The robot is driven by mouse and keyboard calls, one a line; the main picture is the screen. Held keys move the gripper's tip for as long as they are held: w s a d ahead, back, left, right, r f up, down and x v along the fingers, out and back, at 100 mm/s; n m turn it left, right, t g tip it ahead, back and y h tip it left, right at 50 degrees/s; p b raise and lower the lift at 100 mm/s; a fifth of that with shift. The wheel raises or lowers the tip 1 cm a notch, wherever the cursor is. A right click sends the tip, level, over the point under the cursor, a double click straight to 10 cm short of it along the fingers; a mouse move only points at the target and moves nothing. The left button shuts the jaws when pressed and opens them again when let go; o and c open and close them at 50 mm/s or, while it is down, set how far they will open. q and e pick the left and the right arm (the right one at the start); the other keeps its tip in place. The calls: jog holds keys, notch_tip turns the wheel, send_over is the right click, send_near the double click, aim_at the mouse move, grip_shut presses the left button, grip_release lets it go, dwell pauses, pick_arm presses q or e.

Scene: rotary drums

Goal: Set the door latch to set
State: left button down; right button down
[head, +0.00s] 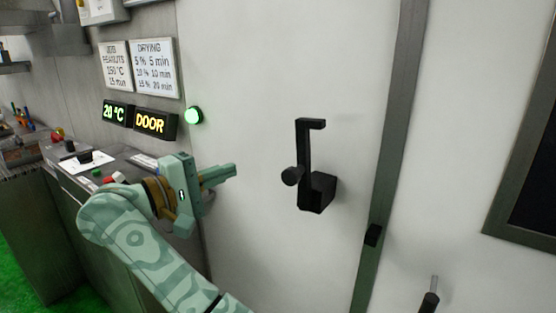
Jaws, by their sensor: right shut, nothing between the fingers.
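The black door latch (306,152) is on the white door (255,75). Its bar stands nearly upright, with a short arm bent right at the top. A round knob (291,176) sticks out at its lower left, and a black block (319,192) sits at its lower right. My right gripper (234,170) is shut and empty, to the left of the latch and apart from it. Its fingers point right, towards the knob. My left gripper is not in view.
A green lamp (194,116) glows beside displays reading "20°C" (117,113) and "DOOR" (155,123). Two printed signs (155,68) hang above. A grey counter (95,172) with small controls stands at left. A grey strip (393,130) borders the door at right.

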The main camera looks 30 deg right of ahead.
aim_at(304, 172)
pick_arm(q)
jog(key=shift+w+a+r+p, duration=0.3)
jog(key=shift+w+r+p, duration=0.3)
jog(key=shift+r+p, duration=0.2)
pick_arm(e)
jog(key=s+d, duration=0.2)
jog(key=d, duration=0.9)
jog(key=shift+s+d+r, duration=0.2)
jog(key=shift+d+r, duration=0.1)
jog(key=shift+d, duration=0.05)
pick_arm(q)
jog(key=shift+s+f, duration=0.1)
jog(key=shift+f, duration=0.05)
